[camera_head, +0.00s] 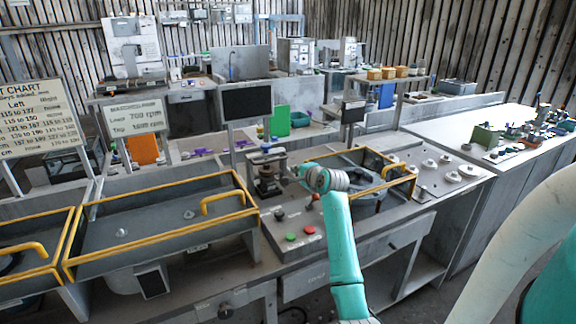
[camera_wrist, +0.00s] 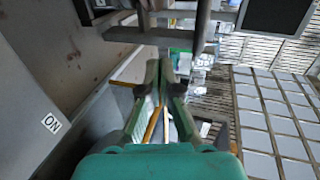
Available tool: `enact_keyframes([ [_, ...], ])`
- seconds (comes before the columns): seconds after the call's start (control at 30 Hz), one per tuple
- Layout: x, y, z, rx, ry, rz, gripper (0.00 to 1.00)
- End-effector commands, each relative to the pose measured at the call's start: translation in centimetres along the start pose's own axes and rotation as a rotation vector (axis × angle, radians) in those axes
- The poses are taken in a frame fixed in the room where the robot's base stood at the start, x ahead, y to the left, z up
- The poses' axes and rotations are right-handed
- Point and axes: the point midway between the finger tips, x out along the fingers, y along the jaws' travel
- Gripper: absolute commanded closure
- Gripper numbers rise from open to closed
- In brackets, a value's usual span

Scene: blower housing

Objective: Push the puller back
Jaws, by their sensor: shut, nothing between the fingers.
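A dark metal mechanism (camera_head: 267,173), which looks like the puller, stands upright on the grey control bench in the middle of the head view. My gripper (camera_head: 303,174) is just to its right at about the same height. From the head view I cannot tell whether they touch. In the wrist view my gripper (camera_wrist: 160,68) is shut, its fingertips together and empty. A grey metal bar (camera_wrist: 150,36) crosses just beyond the fingertips. I cannot tell which part of the mechanism it is, or whether the fingers touch it.
Red (camera_head: 309,230) and green (camera_head: 291,237) buttons sit on the bench in front of the mechanism. A yellow-railed tray (camera_head: 150,228) lies left; a yellow-framed housing (camera_head: 407,181) lies right, close to my wrist. A dark screen (camera_head: 247,102) stands behind.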

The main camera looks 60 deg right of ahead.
Motion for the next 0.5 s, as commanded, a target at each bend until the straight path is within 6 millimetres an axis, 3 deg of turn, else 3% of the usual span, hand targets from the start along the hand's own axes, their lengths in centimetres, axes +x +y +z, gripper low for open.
enact_keyframes([
  [0.2,3.6,-0.6,0.0,-0.001,-0.001,0.0,1.0],
  [0.5,5.8,-1.2,0.0,0.0,0.0,-0.001,1.0],
])
